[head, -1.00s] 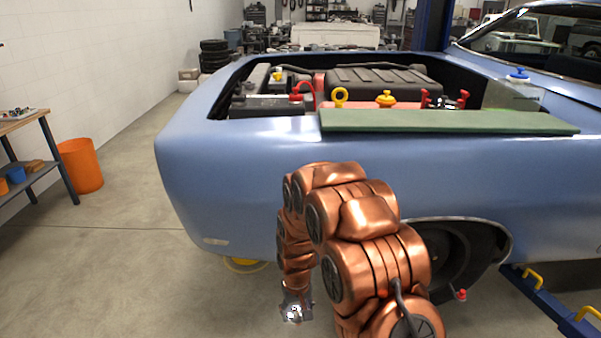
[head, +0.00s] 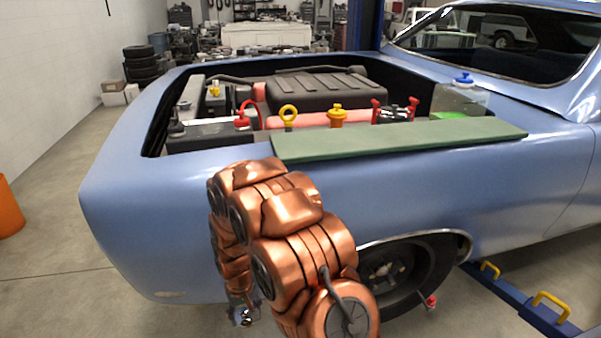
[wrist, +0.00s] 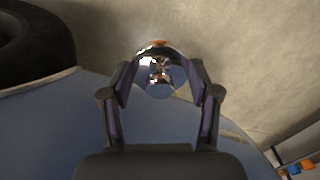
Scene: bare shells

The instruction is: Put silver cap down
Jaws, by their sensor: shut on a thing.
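My gripper (wrist: 160,78) is shut on the silver cap (wrist: 159,72), a round, mirror-like piece held between the two fingertips in the wrist view. In the head view the silver cap (head: 243,316) shows small and shiny at the lower end of my copper-coloured arm, low beside the blue car's front fender. The fingers are hard to make out there. The green mat (head: 400,141) lies along the fender's top edge with its surface bare.
The blue car (head: 150,215) stands with its engine bay open, holding a yellow ring handle (head: 288,113), a yellow cap (head: 337,113), and red-topped parts. A reservoir with a blue cap (head: 463,79) stands at the right. An orange bin (head: 8,208) is at far left. A blue lift arm (head: 530,310) lies low right.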

